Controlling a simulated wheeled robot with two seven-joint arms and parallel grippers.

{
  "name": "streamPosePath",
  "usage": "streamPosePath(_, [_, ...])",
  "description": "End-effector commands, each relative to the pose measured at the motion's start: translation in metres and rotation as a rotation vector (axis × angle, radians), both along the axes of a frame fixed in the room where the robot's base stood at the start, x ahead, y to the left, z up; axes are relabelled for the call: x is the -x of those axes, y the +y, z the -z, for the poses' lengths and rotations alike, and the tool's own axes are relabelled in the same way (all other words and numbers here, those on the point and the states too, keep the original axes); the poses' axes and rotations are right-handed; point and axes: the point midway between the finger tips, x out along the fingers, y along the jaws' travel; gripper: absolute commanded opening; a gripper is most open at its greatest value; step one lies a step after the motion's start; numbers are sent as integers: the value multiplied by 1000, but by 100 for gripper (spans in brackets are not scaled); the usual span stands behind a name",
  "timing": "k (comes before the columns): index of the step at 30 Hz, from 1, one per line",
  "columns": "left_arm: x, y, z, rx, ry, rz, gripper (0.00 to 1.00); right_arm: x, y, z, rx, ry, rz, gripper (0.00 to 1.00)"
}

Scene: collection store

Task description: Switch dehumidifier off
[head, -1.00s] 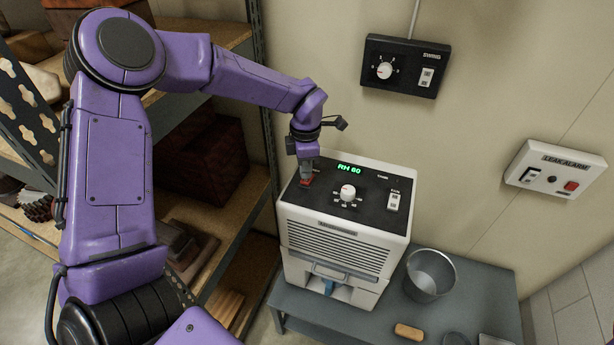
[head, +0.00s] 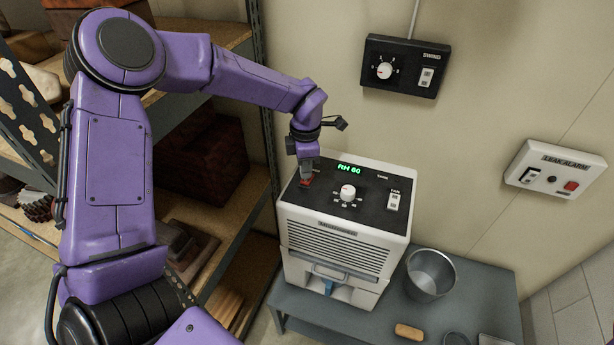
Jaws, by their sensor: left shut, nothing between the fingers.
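The white dehumidifier (head: 335,243) stands on a grey table, with a black control panel on top. Its display (head: 349,169) is lit green and reads RH 60. A white dial (head: 348,192) sits in the middle of the panel and a white fan rocker (head: 393,201) at the right. A red switch (head: 305,183) sits at the panel's left. My left gripper (head: 306,176) is shut and empty, pointing down with its fingertips at the red switch. It partly hides the switch, so I cannot tell the switch's position or whether they touch. My right gripper is not in view.
A black control box (head: 404,66) and a white leak alarm box (head: 556,169) are on the wall. Shelving (head: 262,100) stands at the left, close to my arm.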

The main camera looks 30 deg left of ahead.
Motion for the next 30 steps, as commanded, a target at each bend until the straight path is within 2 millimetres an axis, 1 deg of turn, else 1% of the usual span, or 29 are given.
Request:
streamPosePath(8, [0, 0, 1, 0, 0, 0, 0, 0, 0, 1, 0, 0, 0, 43])
streamPosePath(30, [0, 0, 12, 0, 0, 0, 0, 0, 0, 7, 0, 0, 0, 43])
